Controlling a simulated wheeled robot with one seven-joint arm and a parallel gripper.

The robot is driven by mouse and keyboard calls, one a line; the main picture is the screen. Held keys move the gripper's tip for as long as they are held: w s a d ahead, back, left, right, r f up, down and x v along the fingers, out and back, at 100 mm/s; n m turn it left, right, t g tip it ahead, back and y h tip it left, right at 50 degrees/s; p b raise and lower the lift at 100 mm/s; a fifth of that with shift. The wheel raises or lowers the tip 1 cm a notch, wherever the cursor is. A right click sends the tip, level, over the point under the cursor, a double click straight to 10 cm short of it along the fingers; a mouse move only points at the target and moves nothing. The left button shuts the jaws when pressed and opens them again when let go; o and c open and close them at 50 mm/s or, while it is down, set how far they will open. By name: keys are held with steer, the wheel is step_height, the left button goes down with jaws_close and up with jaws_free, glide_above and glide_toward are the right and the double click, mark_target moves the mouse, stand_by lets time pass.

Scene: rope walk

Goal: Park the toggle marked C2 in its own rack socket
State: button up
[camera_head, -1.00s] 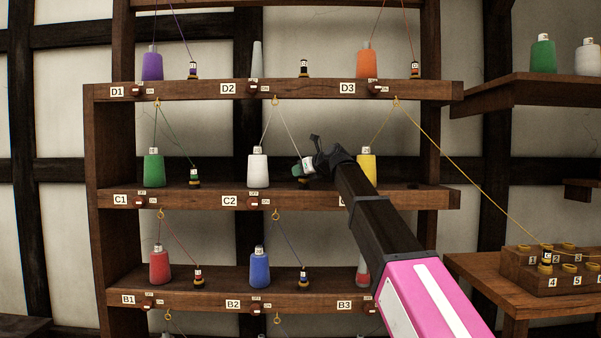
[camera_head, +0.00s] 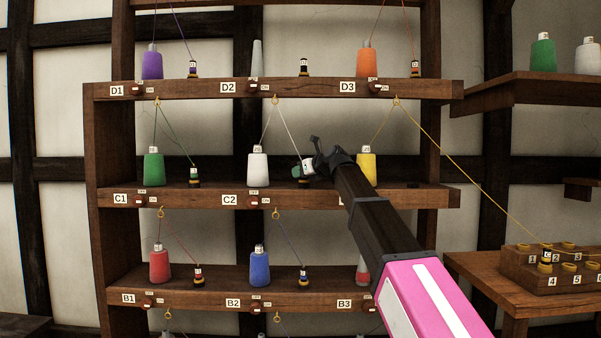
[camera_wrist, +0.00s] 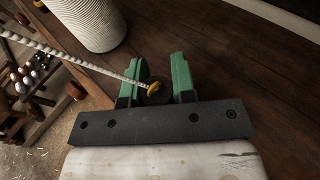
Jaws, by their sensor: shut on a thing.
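My gripper (camera_head: 299,171) is at the C2 bay, right of the white cone (camera_head: 258,167), just above the shelf board. The toggle's mark cannot be read, and the C2 socket is hidden. The C2 label (camera_head: 229,200) is on the shelf edge.
The yellow cone (camera_head: 367,167) stands close right of my gripper, partly behind my arm. The green toggle (camera_head: 194,177) stands upright in the C1 bay. A yellow cord (camera_head: 455,168) runs right to a numbered block (camera_head: 520,275) on a side table.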

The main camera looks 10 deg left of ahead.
steer(key=shift+f, duration=0.1)
steer(key=o, duration=0.6)
steer(key=shift+o, duration=0.2)
steer(key=v, duration=1.1)
stand_by(0.3)
